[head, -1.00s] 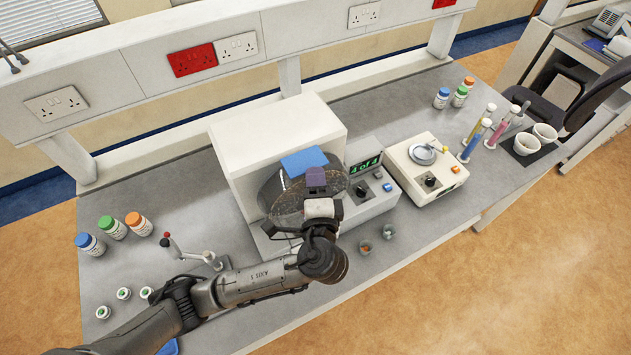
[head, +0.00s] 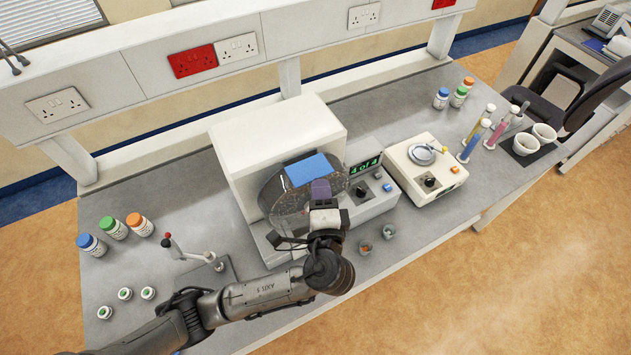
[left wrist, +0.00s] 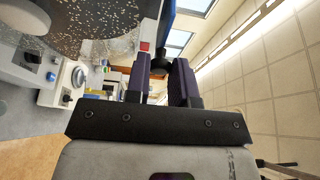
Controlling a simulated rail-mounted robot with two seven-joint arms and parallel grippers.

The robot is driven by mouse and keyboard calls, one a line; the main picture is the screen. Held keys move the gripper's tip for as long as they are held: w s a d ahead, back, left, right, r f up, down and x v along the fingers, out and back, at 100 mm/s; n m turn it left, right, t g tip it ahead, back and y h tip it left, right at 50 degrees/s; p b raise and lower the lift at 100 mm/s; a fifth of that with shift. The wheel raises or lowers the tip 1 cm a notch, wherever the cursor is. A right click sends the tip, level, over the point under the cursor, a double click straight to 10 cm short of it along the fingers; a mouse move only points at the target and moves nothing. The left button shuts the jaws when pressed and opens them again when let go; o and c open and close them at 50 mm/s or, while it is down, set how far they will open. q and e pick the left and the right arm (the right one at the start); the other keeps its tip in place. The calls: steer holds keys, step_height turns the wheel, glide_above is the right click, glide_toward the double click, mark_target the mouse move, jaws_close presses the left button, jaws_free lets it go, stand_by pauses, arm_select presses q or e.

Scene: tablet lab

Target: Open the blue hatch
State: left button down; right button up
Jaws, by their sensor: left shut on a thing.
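The blue hatch (head: 312,169) is a flat blue panel at the upper part of a speckled, see-through drum disc (head: 287,196) in the white machine. My left gripper (head: 321,190) is at the hatch's lower front edge, its purple fingers up against it. In the left wrist view the two fingers (left wrist: 160,72) are closed around a small black knob (left wrist: 160,62) next to the blue panel (left wrist: 166,18). The fingers hide part of the knob. The speckled disc (left wrist: 95,15) fills the upper left there. My right gripper is not in view.
The white machine housing (head: 278,140) stands behind the drum. A grey control box reading "4 of 4" (head: 364,168) and a cream balance (head: 424,168) are to the right. Two small cups (head: 365,247) sit in front.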

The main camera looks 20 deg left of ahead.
arm_select(q)
steer(key=shift+s+d, duration=0.95)
steer(key=shift+d, duration=0.25)
steer(key=c, duration=1)
jaws_free()
steer(key=b+v, duration=0.3)
steer(key=v, duration=1)
steer(key=shift+s+d, duration=0.2)
steer(key=shift+s, duration=0.15)
